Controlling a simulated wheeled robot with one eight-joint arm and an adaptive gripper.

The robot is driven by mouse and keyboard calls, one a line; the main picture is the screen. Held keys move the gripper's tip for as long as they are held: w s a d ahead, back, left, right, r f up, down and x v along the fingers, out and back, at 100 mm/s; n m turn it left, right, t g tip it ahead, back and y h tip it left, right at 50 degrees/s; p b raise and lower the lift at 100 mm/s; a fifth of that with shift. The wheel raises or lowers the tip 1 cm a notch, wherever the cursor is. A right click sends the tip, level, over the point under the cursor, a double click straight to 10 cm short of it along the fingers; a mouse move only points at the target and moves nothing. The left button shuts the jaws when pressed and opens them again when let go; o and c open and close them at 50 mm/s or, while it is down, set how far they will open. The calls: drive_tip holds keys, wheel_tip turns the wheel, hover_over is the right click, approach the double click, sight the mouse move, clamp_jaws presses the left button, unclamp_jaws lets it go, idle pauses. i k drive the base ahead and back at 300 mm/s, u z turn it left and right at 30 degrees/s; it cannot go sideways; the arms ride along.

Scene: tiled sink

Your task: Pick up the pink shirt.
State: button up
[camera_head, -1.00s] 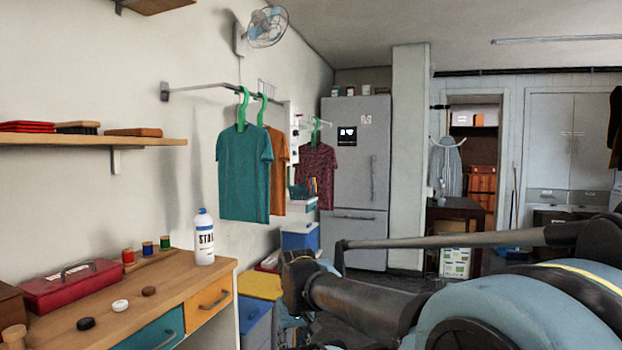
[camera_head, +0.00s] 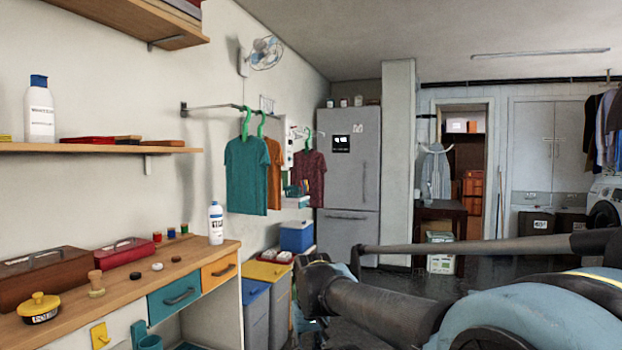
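A dark pink, maroon-looking patterned shirt (camera_head: 309,180) hangs on a green hanger from a wall rail, in front of the grey fridge. It is the only pinkish shirt I can make out. An orange shirt (camera_head: 274,176) and a teal shirt (camera_head: 246,176) hang nearer to me, on the left of it, also on green hangers. My arm's links fill the lower right, well in front of the shirts and apart from them. I cannot make out my gripper's fingers in this view.
A wooden workbench (camera_head: 118,278) with a red toolbox and a white bottle (camera_head: 216,224) runs along the left wall. Bins (camera_head: 257,312) and a blue cooler (camera_head: 297,237) stand below the shirts. Dark floor is open towards the doorway.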

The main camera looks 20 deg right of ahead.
sight(310, 165)
drive_tip(key=z, duration=0.4)
drive_tip(key=i, duration=0.9)
drive_tip(key=z, duration=0.55)
drive_tip(key=i, duration=1.7)
drive_tip(key=u, duration=0.45)
